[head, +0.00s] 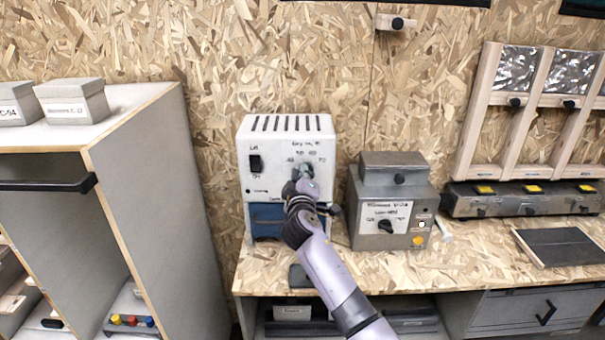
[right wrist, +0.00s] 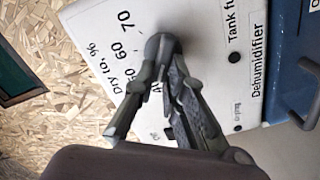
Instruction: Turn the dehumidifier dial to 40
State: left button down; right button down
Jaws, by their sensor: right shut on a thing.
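The dehumidifier (head: 259,204) is a white box with a vented top and a blue lower part, standing on the bench against the wall. Its dial (right wrist: 163,45) is a dark round knob on the white front; in the right wrist view the printed numbers 50, 60 and 70 show beside it. My right gripper (head: 304,178) is in front of the dial, with its fingers (right wrist: 160,62) shut on it. The fingers hide part of the dial and of the scale, and I cannot read where the dial points. My left gripper is not in view.
A grey box with a black knob (head: 385,227) stands just right of the dehumidifier. A black switch (head: 256,164) is on the dehumidifier's left side. A shelf unit (head: 135,105) stands at the left. A black panel (head: 560,246) lies on the bench at right.

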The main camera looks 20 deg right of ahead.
jog(key=shift+a+n, duration=0.1)
jog(key=shift+n, duration=0.3)
jog(key=c, duration=1.6)
grip_release()
jog(key=shift+c, duration=0.2)
jog(key=v, duration=1.2)
